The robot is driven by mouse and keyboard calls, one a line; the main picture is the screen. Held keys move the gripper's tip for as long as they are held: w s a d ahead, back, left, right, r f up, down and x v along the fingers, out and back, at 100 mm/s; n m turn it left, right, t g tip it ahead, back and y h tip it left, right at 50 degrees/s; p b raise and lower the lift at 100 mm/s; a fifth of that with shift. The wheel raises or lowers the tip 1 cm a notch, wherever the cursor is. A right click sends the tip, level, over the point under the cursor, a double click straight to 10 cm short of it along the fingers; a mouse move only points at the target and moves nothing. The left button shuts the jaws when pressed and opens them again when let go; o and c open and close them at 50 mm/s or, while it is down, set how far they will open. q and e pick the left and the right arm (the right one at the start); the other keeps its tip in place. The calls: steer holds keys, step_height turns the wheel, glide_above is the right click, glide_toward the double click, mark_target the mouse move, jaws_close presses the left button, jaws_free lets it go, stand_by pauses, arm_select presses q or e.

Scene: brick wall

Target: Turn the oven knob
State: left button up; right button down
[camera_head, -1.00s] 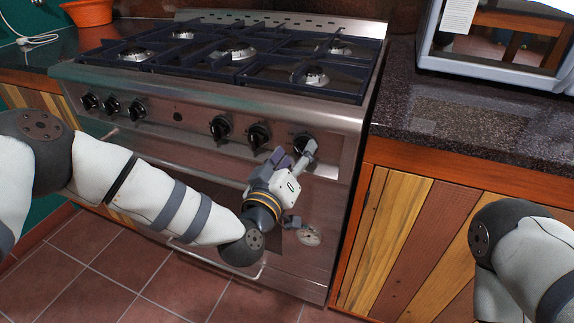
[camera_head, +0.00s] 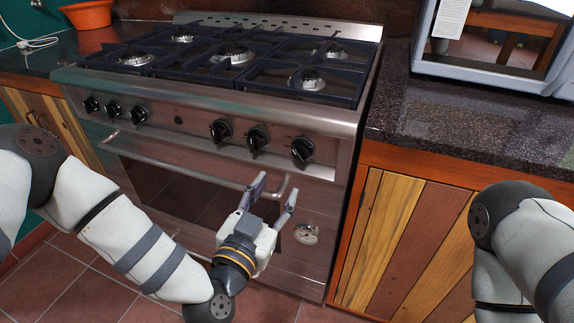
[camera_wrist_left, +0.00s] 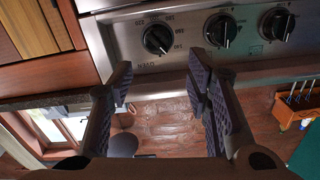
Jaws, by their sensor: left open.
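The oven's control panel carries black knobs. The rightmost knob (camera_head: 301,150) shows fully in the head view; the wrist view shows it as the left one (camera_wrist_left: 158,39), beside upside-down lettering that seems to read OVEN. My left gripper (camera_head: 275,190) is open and empty below this knob, in front of the oven door handle, with its fingers pointing up towards the panel. In the wrist view its fingers (camera_wrist_left: 163,88) stand apart, short of the knobs and touching none. My right arm shows at the right edge; its gripper is out of view.
Two knobs, the middle one (camera_head: 257,138) and another (camera_head: 221,130), sit just left of the rightmost knob. The door handle (camera_head: 165,158) crosses the oven front below the panel. A dark countertop (camera_head: 450,125) and wooden cabinet (camera_head: 410,240) stand to the right.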

mark_target(297, 157)
arm_select(q)
steer(key=w+d+m, duration=0.1)
steer(key=w+m, duration=0.2)
steer(key=w+d+m, duration=0.1)
steer(key=w+m, duration=0.2)
steer(key=w+d+m+b, duration=0.1)
steer(key=w+m, duration=0.2)
steer(key=shift+w+d+f, duration=0.2)
steer(key=shift+w+f, duration=0.05)
steer(key=shift+w, duration=0.1)
steer(key=shift+w+d+r, duration=0.15)
steer(key=shift+w, duration=0.4)
steer(key=shift+r, duration=0.1)
steer(key=c, duration=0.9)
